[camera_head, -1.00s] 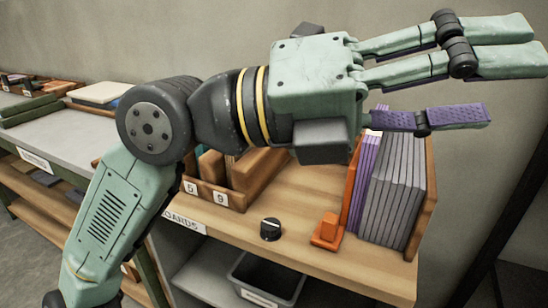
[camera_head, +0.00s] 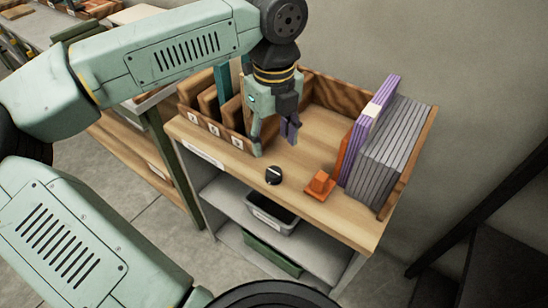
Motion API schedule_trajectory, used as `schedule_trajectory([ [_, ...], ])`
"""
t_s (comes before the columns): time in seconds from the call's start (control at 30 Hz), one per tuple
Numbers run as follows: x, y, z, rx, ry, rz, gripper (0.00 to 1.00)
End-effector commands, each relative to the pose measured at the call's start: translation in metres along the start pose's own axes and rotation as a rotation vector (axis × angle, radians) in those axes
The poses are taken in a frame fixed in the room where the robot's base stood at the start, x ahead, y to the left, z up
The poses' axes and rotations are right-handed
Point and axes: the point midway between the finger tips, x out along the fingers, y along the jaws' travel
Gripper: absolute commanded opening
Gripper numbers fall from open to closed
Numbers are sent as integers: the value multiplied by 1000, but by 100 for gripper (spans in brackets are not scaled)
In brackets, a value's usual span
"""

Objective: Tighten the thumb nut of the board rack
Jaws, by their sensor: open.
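A round black knob with a white line (camera_head: 273,175), which looks like the thumb nut, stands on the wooden top (camera_head: 250,175) of a shelf unit near its front edge. To its right, grey boards (camera_head: 385,145) and purple ones (camera_head: 371,115) stand upright between an orange plate and a wooden end panel (camera_head: 408,165). An orange stop block (camera_head: 320,186) sits at the foot of the plate. My gripper (camera_head: 274,144) points down over the wooden top, open and empty, behind the knob and apart from it. The thread under the knob is hidden.
A wooden rack with numbered slots (camera_head: 214,132) holds upright boards close to the left of my gripper. A grey bin (camera_head: 270,215) sits on the shelf below. The top is clear around the knob. A wall rises behind.

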Motion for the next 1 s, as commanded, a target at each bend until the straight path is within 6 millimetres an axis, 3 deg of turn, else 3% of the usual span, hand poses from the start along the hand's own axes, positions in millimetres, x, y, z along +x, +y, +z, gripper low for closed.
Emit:
schedule_trajectory([
  [0.3, 58, -1, -2, 7, 7, -2, 51],
  [0.5, 83, -1, -2, 6, 5, -3, 51],
  [0.87, 92, -2, -2, 6, 3, -5, 51],
  [1.0, 91, -1, -2, 6, 3, -5, 44],
])
